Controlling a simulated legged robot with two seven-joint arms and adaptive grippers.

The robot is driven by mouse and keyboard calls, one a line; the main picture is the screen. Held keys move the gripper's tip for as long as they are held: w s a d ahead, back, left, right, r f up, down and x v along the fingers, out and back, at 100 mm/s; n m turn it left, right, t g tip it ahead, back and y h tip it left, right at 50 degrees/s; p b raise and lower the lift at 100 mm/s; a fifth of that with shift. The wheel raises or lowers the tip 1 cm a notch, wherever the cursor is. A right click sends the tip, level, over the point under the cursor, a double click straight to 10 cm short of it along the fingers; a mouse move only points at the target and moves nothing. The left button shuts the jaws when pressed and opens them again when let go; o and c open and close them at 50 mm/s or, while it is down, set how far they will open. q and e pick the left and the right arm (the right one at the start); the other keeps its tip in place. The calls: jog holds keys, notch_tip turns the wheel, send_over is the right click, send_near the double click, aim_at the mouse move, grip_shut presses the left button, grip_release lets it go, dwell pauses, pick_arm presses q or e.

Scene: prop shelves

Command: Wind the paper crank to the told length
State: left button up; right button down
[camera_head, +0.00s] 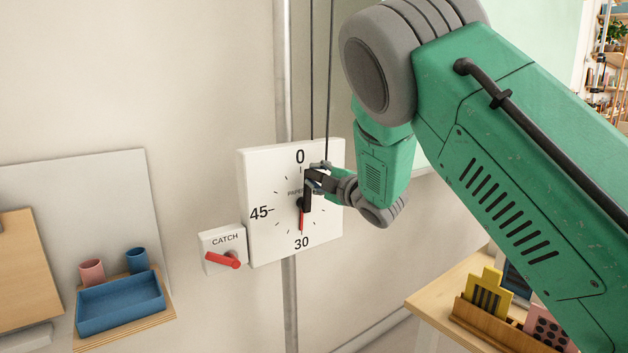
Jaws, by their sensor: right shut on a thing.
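The white paper dial (261,201) is mounted on the wall, with the marks 0, 45 and 30 readable. Its red pointer (302,220) points down, close to the 30. The black crank (307,200) sits at the dial's middle and reaches up from there. My right gripper (311,180) is shut on the crank's upper end, in front of the dial. My arm and gripper hide part of the dial's right side. A smaller white plate marked CATCH (222,240), with a red lever (222,260), is at the dial's lower left. My left gripper is not in view.
A blue tray (120,305) and pink (92,272) and blue (136,260) cups stand on a small wooden shelf at the lower left. A wooden table at the lower right holds a rack (500,328) with yellow and pink cards. Two dark cords (312,80) run up above the dial.

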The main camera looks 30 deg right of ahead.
jog(key=shift+a+f, duration=0.15)
jog(key=c, duration=1.3)
grip_release()
jog(key=shift+s, duration=0.1)
jog(key=shift+s, duration=0.3)
jog(key=s, duration=0.7)
jog(key=s+d, duration=0.1)
jog(key=s, duration=0.3)
jog(key=shift+f, duration=0.1)
